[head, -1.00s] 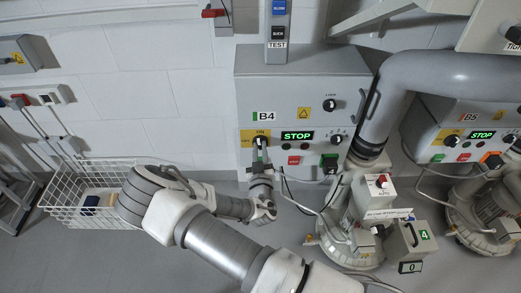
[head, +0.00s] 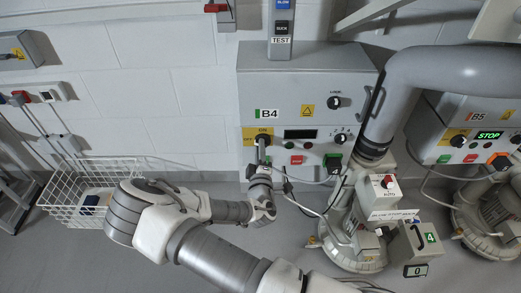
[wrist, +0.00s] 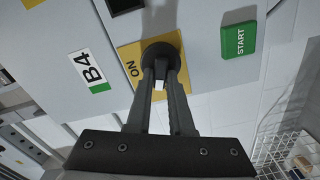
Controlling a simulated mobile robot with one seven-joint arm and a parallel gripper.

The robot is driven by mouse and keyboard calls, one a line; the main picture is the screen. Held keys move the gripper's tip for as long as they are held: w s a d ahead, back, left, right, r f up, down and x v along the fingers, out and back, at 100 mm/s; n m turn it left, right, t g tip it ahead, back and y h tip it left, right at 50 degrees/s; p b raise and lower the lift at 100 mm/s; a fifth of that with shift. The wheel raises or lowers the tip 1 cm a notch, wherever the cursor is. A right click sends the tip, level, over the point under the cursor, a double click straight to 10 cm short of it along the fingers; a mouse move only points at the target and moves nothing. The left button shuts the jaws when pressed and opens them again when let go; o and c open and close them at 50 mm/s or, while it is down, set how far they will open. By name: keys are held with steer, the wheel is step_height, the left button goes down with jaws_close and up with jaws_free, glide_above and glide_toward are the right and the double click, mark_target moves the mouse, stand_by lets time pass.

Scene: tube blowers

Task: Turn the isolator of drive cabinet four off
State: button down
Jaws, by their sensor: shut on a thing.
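The grey drive cabinet B4 (head: 300,85) is on the wall in the middle of the head view; its label also shows in the wrist view (wrist: 90,70). Its isolator is a dark rotary knob (wrist: 158,50) on a yellow plate (wrist: 132,60) marked ON, low on the cabinet's left front. My gripper (head: 262,146) is at this knob. In the wrist view both fingers (wrist: 160,82) are closed on the knob's handle, with a pale tip between them. The fingers partly hide the handle and plate. The cabinet's display (head: 300,134) is dark.
A green START button (wrist: 238,40), a red button (head: 296,160) and other knobs (head: 335,102) are near my gripper. A grey pipe (head: 440,70) and cabinet B5 (head: 470,120) stand right. A wire basket (head: 75,200) stands left; wall between is clear.

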steer(key=shift+f+n+b, duration=0.15)
steer(key=shift+n+b, duration=0.3)
steer(key=shift+n, duration=1.65)
steer(key=c, duration=0.8)
jaws_free()
steer(key=s+b, duration=0.1)
steer(key=s, duration=1.6)
steer(key=shift+s, duration=0.2)
